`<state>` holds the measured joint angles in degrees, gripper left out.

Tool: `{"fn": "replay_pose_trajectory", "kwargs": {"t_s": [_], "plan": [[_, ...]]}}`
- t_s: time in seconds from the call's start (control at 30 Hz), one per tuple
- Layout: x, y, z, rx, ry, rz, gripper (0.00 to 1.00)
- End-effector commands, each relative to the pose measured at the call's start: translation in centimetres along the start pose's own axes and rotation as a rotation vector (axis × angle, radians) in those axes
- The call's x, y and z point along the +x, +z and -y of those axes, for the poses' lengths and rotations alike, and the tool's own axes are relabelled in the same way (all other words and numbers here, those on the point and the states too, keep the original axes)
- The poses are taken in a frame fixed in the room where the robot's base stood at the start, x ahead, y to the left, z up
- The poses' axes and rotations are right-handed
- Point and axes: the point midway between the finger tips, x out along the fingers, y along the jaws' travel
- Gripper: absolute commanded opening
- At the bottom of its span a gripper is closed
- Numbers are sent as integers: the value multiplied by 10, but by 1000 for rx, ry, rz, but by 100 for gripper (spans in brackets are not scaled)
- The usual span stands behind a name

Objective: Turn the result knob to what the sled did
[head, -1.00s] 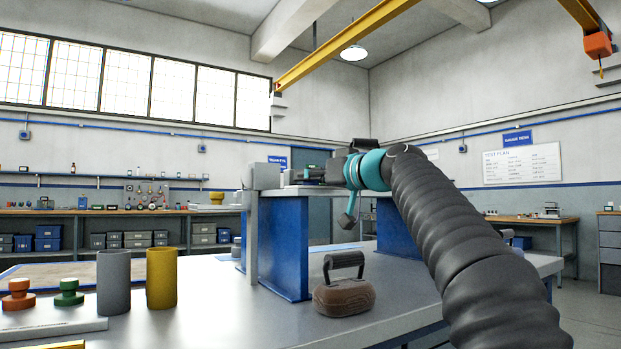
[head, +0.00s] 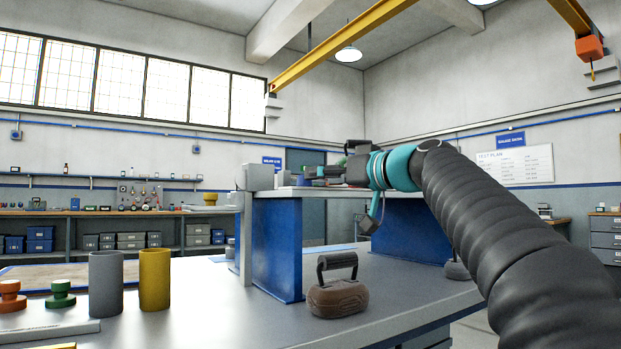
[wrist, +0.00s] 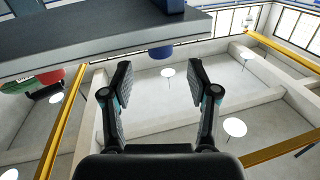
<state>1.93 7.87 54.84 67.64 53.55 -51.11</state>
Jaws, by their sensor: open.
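My gripper (head: 318,175) reaches out level over the top of a blue stand (head: 277,245) with a pale slab on it. In the wrist view my gripper (wrist: 159,84) is open, with nothing between its fingers. A pale grey block (head: 255,177) sits at the stand's left end; I cannot tell if it is the sled. No part is clearly recognisable as the result knob. In the wrist view a dark round-edged part with red and green (wrist: 35,83) and a small blue rounded part (wrist: 161,52) lie by a grey slab (wrist: 90,42); what they are is unclear.
A brown weight with a black handle (head: 338,298) stands on the bench (head: 220,315). Grey (head: 106,285) and yellow (head: 154,280) cylinders, an orange knob-shaped piece (head: 10,297) and a green one (head: 60,295) stand at left. My arm hides the right side.

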Motion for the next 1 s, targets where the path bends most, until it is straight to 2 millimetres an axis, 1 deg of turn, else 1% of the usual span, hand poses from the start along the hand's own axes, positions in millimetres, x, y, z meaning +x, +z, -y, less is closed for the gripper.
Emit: {"fn": "replay_pose_trajectory", "kwargs": {"t_s": [0.03, 0.1, 0.2, 0.33, 0.5, 1.0], "plan": [[-11, 0, -1, 1, 4, 0, 60], [-24, 0, -1, 1, 3, 0, 60], [-39, 0, -1, 1, 2, 0, 60], [-51, 0, -1, 0, 1, 1, 60], [-57, 0, 0, 1, -1, 1, 60], [-57, 2, 0, 5, 3, 8, 60]]}}
